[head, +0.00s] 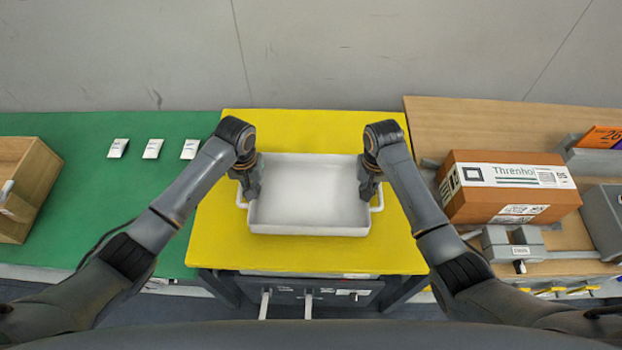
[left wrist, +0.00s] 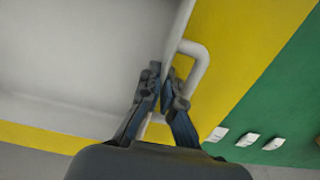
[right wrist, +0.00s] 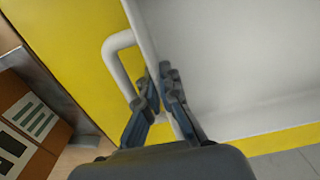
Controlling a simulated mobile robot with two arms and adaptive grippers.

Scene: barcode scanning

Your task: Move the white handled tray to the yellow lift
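The white handled tray (head: 308,195) is empty and level over the middle of the yellow lift (head: 310,257); I cannot tell for sure whether its base touches the surface. My left gripper (head: 250,190) is shut on the tray's left wall beside the left handle; the left wrist view shows its fingers (left wrist: 163,95) on either side of the wall. My right gripper (head: 369,188) is shut on the right wall beside the right handle (right wrist: 118,60), with its fingers (right wrist: 160,95) also astride the wall. The fingers hide part of each wall.
A green table (head: 100,195) on the left carries several small white packets (head: 152,149) and a wooden box (head: 22,185). A wooden table (head: 450,115) on the right carries a brown carton (head: 505,190) and grey fixtures (head: 515,243). A grey wall stands behind.

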